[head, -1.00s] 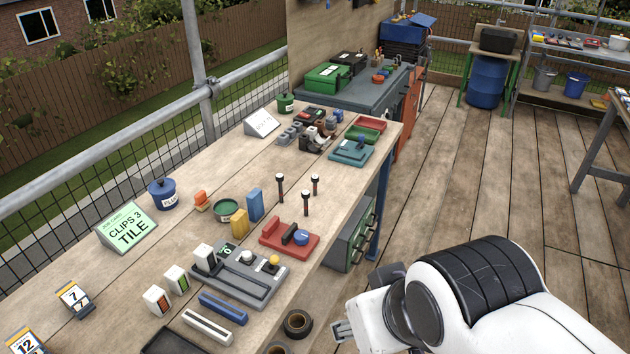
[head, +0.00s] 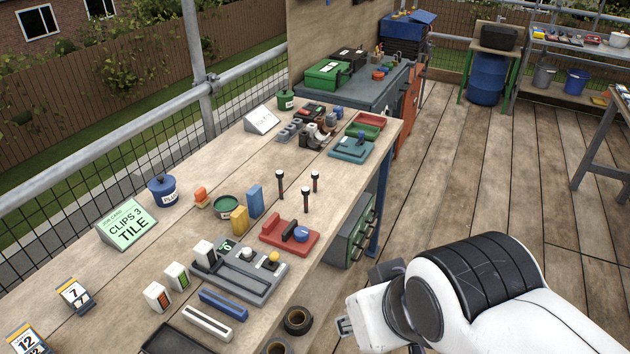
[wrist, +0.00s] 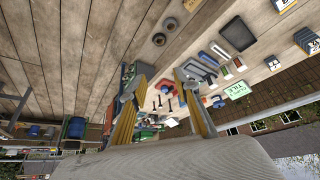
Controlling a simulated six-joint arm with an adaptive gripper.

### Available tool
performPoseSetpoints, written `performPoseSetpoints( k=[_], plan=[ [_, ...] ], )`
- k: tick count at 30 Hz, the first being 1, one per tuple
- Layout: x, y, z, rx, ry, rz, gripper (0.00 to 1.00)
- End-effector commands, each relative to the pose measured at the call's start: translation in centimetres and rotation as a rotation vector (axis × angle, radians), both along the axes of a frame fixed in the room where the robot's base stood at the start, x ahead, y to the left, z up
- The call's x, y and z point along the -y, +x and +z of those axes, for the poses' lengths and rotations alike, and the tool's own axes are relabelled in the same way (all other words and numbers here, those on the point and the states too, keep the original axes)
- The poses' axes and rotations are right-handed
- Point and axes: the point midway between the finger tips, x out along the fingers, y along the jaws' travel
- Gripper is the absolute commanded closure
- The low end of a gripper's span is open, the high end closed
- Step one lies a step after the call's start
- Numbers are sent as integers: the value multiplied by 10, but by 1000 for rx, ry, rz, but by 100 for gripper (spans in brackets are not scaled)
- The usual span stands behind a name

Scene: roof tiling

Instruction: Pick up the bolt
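Three thin dark upright pieces with pale tops, bolt-like in shape, stand on the workbench (head: 150,262) right of the yellow and blue blocks: one at the left (head: 280,186), one in front (head: 306,200), one at the right (head: 315,182). I cannot tell for sure which is the bolt. They show small between my fingers in the wrist view (wrist: 169,103). My gripper (wrist: 158,82) is open, its two yellow-padded fingers apart with nothing between them. In the head view only a small part of it shows, low and off the bench's right edge, well away from the upright pieces.
A red fixture (head: 278,240) with a blue knob lies just in front of the upright pieces.

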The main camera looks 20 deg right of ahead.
Motion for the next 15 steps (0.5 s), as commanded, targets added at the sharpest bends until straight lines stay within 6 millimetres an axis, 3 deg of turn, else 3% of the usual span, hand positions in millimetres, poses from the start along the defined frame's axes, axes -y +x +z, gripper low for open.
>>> performPoseSetpoints(
  k=[10,15],
  plan=[
    [0,1,0,1,0,0,71],
    [2,11,3,10,-4,-7,71]
  ],
)
